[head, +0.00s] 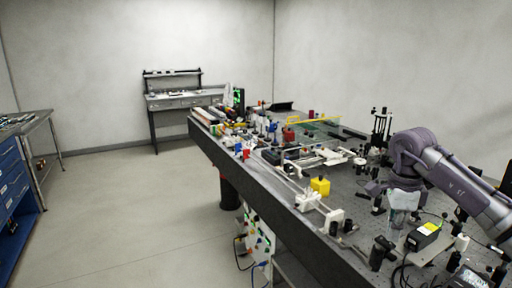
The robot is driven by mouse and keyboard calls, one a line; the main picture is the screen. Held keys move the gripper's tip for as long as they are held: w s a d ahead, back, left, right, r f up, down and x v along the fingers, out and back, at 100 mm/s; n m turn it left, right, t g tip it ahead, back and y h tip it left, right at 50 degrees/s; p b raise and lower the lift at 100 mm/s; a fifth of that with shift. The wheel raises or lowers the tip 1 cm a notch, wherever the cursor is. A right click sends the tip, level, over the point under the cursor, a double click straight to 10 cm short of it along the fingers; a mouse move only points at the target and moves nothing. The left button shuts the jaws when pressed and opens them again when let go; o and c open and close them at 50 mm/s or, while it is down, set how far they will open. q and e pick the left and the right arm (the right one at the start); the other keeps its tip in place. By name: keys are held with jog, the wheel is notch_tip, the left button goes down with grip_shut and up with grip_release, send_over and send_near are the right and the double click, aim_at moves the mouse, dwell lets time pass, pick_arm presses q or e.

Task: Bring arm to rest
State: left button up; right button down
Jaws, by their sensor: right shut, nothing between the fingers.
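My right arm comes in from the right edge in purple-grey and bends down over the near right part of the optical bench (345,205). My right gripper (398,222) hangs from it, pointing down among the bench parts. It is shut and empty. Its fingertips are small and hard to tell from the dark parts around them. My left gripper is not in view.
A yellow cube (320,186) sits near the bench's left edge. A blue cabinet (14,178) stands far left. The floor (130,215) is clear.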

jog(key=w+a+f+m+t+y, duration=0.1)
jog(key=w+a+f+m+y, duration=0.2)
jog(key=a+f+m+y, duration=0.95)
jog(key=a+f+m+t, duration=0.3)
jog(key=f+m+t, duration=0.25)
jog(key=f, duration=0.55)
jog(key=a+f+m+t, duration=0.35)
jog(key=f+m, duration=0.25)
jog(key=f, duration=0.4)
jog(key=s+d+f+m+h, duration=0.5)
jog(key=s+f+m, duration=0.35)
jog(key=f, duration=0.35)
jog(key=s+d+f+m+h, duration=0.4)
jog(key=s+f+m, duration=0.3)
jog(key=s+f, duration=0.45)
jog(key=s+f+m+g+h, duration=0.1)
jog(key=s+f+m+g, duration=0.1)
jog(key=s, duration=0.9)
jog(key=s+d+f+m+g+h, duration=0.1)
jog(key=s+f+m+g, duration=0.2)
jog(key=s+f, duration=0.4)
jog(key=s+d+f+m+g+h, duration=0.1)
jog(key=s+f+m+g, duration=0.2)
jog(key=s, duration=1.2)
jog(key=shift+s+f+g, duration=0.3)
jog(key=shift+f+g, duration=0.2)
jog(key=shift+f, duration=0.25)
